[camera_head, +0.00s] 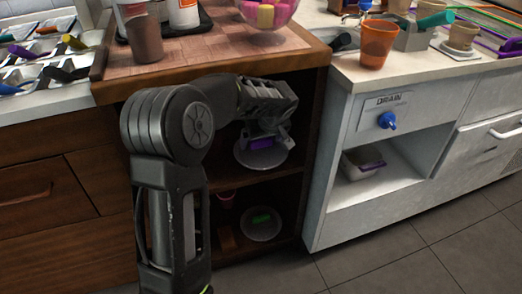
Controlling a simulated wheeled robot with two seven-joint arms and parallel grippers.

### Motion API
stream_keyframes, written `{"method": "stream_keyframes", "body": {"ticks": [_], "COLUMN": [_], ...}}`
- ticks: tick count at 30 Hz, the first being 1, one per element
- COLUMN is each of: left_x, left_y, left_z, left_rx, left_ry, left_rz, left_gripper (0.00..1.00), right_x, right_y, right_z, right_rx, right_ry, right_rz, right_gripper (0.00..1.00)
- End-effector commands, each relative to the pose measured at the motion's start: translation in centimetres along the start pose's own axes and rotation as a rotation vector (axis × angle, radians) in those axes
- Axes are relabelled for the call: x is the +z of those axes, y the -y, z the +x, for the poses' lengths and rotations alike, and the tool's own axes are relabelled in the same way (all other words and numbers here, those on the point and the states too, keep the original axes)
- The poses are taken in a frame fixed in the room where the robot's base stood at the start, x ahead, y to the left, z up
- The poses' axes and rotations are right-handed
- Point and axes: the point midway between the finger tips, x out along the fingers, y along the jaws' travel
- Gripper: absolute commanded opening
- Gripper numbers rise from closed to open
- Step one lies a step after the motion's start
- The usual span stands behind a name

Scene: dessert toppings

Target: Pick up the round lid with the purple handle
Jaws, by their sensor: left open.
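The round lid (268,160) is a pale grey disc with a purple handle (261,143) on top. It lies on the upper shelf of the dark wooden cabinet below the counter. My left arm reaches into this opening from the left. My left gripper (267,136) is open, right above and around the purple handle; I cannot tell whether the fingers touch it. Part of the handle and the back of the lid are hidden by the gripper. My right gripper is not in view.
A similar round lid with a green handle (261,217) lies on the lower shelf near a pink cup (226,199). A wooden countertop (180,68) with containers and a bowl lies above.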

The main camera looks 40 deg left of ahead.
Motion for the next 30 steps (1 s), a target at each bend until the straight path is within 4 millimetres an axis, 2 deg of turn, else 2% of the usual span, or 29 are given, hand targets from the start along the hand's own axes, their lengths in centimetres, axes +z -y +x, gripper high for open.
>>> {"method": "stream_keyframes", "body": {"ticks": [13,30], "left_x": [-0.01,-0.01], "left_y": [-0.01,-0.02], "left_z": [-0.07,-0.07], "left_rx": [0.0,0.0], "left_ry": [0.0,0.0], "left_rz": [0.0,0.0], "left_gripper": [0.93,0.47], "right_x": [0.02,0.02], "right_y": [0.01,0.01], "right_z": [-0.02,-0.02], "right_rx": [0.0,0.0], "right_ry": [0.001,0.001], "right_rz": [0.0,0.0], "right_gripper": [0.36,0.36]}}
